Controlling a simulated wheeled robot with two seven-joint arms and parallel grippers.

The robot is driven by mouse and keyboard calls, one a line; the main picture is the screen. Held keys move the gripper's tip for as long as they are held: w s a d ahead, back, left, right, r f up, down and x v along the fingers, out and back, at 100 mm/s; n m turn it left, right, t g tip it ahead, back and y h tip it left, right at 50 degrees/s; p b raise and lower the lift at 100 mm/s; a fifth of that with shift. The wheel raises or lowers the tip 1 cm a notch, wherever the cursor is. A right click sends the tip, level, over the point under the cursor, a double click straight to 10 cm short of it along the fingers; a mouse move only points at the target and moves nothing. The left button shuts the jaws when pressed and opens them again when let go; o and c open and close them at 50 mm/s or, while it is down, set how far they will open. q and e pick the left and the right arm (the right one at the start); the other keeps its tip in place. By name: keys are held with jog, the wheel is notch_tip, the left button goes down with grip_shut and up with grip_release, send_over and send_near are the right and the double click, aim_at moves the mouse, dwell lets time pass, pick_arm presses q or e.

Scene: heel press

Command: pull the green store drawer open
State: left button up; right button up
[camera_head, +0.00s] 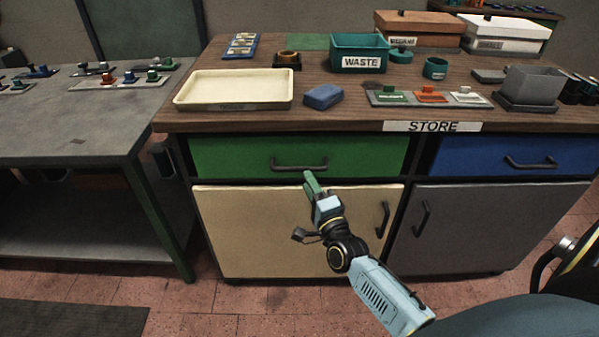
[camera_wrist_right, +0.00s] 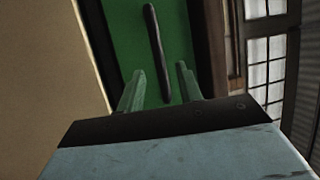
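The green store drawer (camera_head: 245,158) is shut, at the upper left of the cabinet under the worktop; its front also fills the middle of the right wrist view (camera_wrist_right: 180,45). Its dark bar handle (camera_head: 298,166) is on the front, and shows in the right wrist view (camera_wrist_right: 157,50) running between and beyond the fingers. My right gripper (camera_head: 311,180) is just below and in front of the handle in the head view. In the right wrist view its two green fingers (camera_wrist_right: 160,88) stand apart with nothing between the tips that I can see gripped. My left gripper is out of view.
A blue drawer (camera_head: 500,157) is to the right. A cream cupboard door (camera_head: 260,225) and a grey door (camera_head: 480,225) are below. The worktop holds a cream tray (camera_head: 235,88), a blue block (camera_head: 323,96) and a WASTE bin (camera_head: 359,55). A grey table (camera_head: 70,120) stands left.

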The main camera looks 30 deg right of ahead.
aim_at(302, 171)
jog(key=shift+b+x, duration=0.55)
jog(key=shift+x, duration=2.5)
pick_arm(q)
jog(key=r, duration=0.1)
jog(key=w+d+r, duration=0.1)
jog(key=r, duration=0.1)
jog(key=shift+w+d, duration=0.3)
pick_arm(e)
jog(key=shift+a+f, duration=0.1)
jog(key=shift+c, duration=0.3)
grip_shut()
